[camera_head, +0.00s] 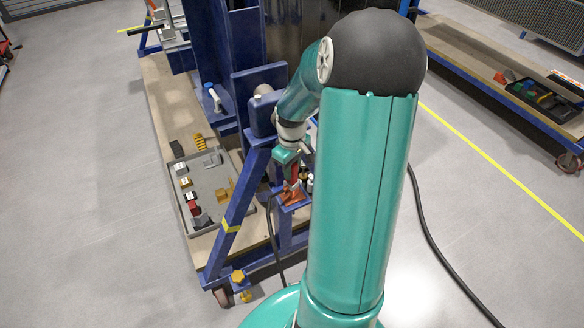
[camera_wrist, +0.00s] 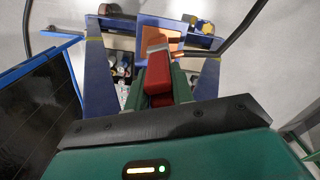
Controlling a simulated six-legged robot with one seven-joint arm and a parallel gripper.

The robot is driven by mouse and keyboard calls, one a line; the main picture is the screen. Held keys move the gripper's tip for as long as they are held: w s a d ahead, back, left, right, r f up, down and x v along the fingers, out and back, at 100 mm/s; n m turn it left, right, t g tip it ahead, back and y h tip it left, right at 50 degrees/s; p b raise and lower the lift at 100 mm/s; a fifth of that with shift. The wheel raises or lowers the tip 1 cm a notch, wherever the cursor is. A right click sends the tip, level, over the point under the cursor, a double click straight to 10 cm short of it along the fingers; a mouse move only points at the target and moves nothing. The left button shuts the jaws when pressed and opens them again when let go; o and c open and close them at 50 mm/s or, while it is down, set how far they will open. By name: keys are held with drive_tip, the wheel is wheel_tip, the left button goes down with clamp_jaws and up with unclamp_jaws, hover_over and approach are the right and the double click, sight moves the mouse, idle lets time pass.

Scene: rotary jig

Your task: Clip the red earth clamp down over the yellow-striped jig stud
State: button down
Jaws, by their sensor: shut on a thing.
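The red earth clamp (camera_wrist: 158,82) is between the green fingers of my gripper (camera_wrist: 160,92) in the wrist view, and the gripper is shut on it. In the head view my gripper (camera_head: 291,165) points down beside the blue frame, with the red clamp (camera_head: 294,173) below it. An orange-copper piece (camera_wrist: 160,38) lies just beyond the clamp, over a blue ledge (camera_head: 297,205). I cannot tell whether the clamp touches it. The yellow-striped stud cannot be made out; the clamp and fingers may hide it.
A blue frame leg (camera_head: 240,215) with a yellow band slants close to my gripper. A black cable (camera_head: 274,240) hangs by the ledge. A grey tray (camera_head: 207,190) of small parts lies on the wooden deck at left. Open floor (camera_head: 80,200) lies farther left.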

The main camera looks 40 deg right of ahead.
drive_tip(key=shift+f, duration=0.5)
idle(0.5)
drive_tip(key=c, duration=1.1)
unclamp_jaws()
wheel_tip(320, 180, up, 14)
drive_tip(key=shift+f, duration=0.1)
drive_tip(key=s+a+r+t+h, duration=0.1)
drive_tip(key=a+r, duration=0.3)
drive_tip(key=a, duration=0.4)
drive_tip(key=s+a+r+t+h, duration=0.1)
drive_tip(key=a+r, duration=0.3)
drive_tip(key=a, duration=0.3)
drive_tip(key=s+a+t, duration=0.1)
drive_tip(key=s+a, duration=0.1)
drive_tip(key=a, duration=0.2)
drive_tip(key=s+a+r+t+y, duration=0.1)
drive_tip(key=s+a, duration=0.2)
drive_tip(key=a, duration=0.1)
drive_tip(key=s+a+r+m+t+y, duration=0.1)
drive_tip(key=s+a, duration=0.2)
drive_tip(key=a, duration=0.1)
drive_tip(key=shift+s+r+t, duration=0.2)
drive_tip(key=shift+r+t, duration=0.05)
drive_tip(key=shift+t, duration=0.05)
